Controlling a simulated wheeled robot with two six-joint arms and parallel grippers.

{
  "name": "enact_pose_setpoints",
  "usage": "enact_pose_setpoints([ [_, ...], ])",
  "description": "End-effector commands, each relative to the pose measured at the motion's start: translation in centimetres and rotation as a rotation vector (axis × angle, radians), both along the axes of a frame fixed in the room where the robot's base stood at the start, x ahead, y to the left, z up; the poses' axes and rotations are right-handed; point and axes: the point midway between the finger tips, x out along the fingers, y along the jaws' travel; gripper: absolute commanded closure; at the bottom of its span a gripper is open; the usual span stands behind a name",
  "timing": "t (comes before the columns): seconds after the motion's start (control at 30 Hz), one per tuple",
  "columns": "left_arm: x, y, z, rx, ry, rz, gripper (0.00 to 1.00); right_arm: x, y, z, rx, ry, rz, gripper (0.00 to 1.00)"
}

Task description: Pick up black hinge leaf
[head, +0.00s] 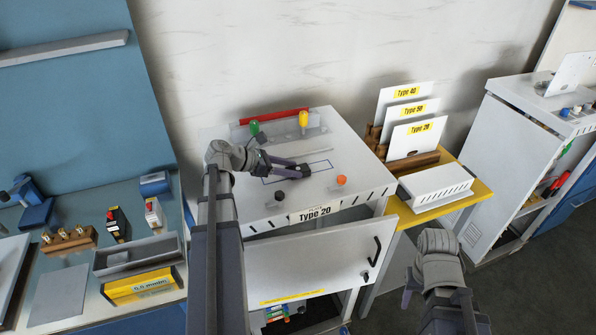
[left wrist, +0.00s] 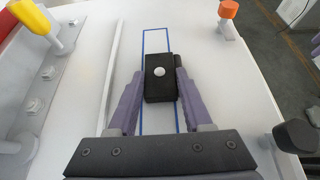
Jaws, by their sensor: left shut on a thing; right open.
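The black hinge leaf (left wrist: 159,92) is a small dark block with a pale round spot on top. In the left wrist view it sits between the two purple fingers of my left gripper (left wrist: 160,90), which is shut on it. It lies over a blue outlined rectangle on the white cabinet top (left wrist: 80,105). I cannot tell whether it touches the surface. In the head view my left gripper (head: 303,170) reaches over the same cabinet top. My right gripper (head: 436,275) is open, low at the right in front of the yellow table, and partly hidden by its own wrist.
Green and yellow knobs (head: 303,119) stand at the back of the cabinet top. An orange knob (head: 341,180) and a black knob (head: 280,195) are near its front. A "Type 20" label (head: 315,213) hangs at its edge. White type plates (head: 415,138) stand on the yellow table (head: 482,190).

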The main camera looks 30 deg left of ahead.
Motion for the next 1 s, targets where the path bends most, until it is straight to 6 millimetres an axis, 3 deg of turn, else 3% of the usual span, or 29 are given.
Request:
enact_pose_setpoints([
  [0.07, 0.0, 0.0, 0.0, 0.0, 0.0, 0.0, 0.72, 0.0, 0.0, 0.0, 0.0, 0.0, 0.0, 0.5],
  [0.3, 0.0, 0.0, 0.0, 0.0, 0.0, 0.0, 0.99, 0.0, 0.0, 0.0, 0.0, 0.0, 0.0, 0.5],
  [0.73, 0.0, 0.0, 0.3, -0.001, -0.001, 0.0, 1.0, 0.0, 0.0, 0.3, 0.0, 0.0, 0.0, 0.5],
  [1.0, 0.0, 0.0, 2.6, -0.001, -0.001, 0.0, 1.0, 0.0, 0.0, 2.6, 0.001, 0.0, -0.004, 0.5],
])
